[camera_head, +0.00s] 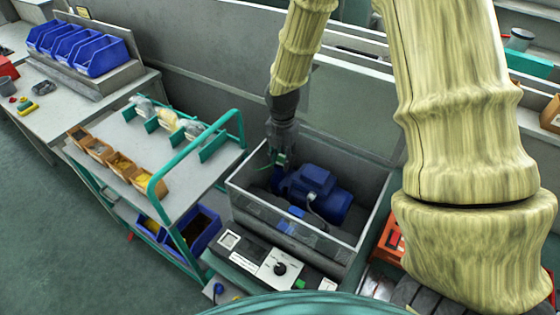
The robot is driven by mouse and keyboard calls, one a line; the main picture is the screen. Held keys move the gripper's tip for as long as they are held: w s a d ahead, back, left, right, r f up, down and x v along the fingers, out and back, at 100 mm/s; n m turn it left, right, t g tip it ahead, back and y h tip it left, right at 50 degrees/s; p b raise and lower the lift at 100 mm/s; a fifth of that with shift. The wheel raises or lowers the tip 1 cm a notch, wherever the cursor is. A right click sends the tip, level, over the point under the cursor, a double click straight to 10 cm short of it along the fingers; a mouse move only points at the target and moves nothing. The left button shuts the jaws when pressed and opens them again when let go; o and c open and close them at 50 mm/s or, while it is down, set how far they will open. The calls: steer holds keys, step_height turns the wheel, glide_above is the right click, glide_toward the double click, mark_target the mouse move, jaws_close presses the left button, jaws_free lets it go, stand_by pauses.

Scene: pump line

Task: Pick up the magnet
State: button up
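My gripper (281,150), dark grey, points down over the left part of a clear-walled test box (238,203). A blue pump motor (318,186) lies in the box, just right of and below the fingertips. A small green piece (282,160) shows right at the fingertips; I cannot tell whether it is gripped or only behind them. No thing is clearly recognisable as the magnet at this size. The fingers are too small and dark to tell whether they are open or shut.
A control panel with a black knob (280,269) is at the box's front. A teal-railed cart (188,178) with several small orange bins stands left. Blue bins (102,57) sit on the far-left bench. The box walls rise around the motor. My arm covers the right side.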

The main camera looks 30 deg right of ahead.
steer(key=c, duration=0.3)
steer(key=shift+s+r, duration=0.1)
steer(key=shift+s, duration=0.05)
steer(key=shift+c, duration=0.4)
steer(key=shift+r, duration=0.1)
